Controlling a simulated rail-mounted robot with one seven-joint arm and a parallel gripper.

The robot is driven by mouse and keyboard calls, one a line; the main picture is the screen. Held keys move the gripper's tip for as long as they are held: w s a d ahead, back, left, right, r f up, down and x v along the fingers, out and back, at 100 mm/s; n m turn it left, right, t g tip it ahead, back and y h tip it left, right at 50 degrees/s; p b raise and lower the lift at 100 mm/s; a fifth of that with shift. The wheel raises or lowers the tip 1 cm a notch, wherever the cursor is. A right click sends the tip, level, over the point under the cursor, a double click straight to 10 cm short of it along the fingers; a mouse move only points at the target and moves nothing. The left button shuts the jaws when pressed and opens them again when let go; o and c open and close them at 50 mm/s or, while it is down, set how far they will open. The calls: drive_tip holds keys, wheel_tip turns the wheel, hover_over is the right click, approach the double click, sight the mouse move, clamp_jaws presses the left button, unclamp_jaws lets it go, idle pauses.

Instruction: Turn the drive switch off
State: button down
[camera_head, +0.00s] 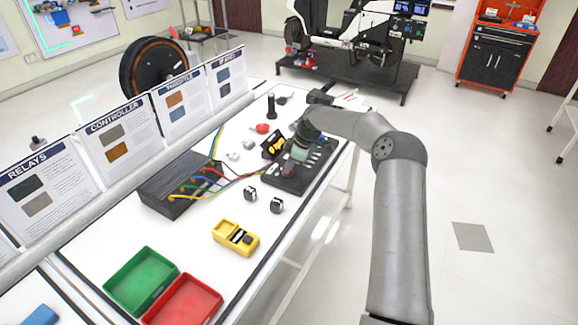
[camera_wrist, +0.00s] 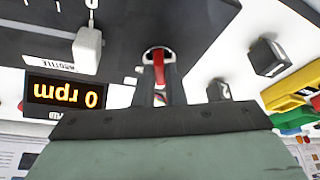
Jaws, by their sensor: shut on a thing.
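The drive switch (camera_wrist: 158,64) is a red lever in a metal collar on a dark control panel (camera_wrist: 215,25). In the wrist view my gripper (camera_wrist: 158,92) has its two dark fingers on either side of the red lever, shut on it. The lever's lower part is hidden between the fingers. In the head view my gripper (camera_head: 290,168) is low over the panel (camera_head: 284,185), and the switch is mostly hidden there. An orange display (camera_wrist: 63,94) beside the switch reads 0 rpm, upside down in the wrist view.
A pale throttle knob (camera_wrist: 87,48) stands on the panel near the display. Coloured cables run from the panel to a dark box (camera_head: 180,190). Small blocks (camera_head: 276,205), a yellow meter (camera_head: 235,237), a green tray (camera_head: 141,280) and a red tray (camera_head: 184,300) lie on the white bench.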

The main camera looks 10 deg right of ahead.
drive_tip(key=shift+n, duration=0.6)
drive_tip(key=c, duration=1.5)
unclamp_jaws()
drive_tip(key=shift+r, duration=0.1)
drive_tip(key=v, duration=1.7)
drive_tip(key=shift+w+r+b, duration=0.15)
drive_tip(key=shift+w+b, duration=0.15)
drive_tip(key=shift+d, duration=0.1)
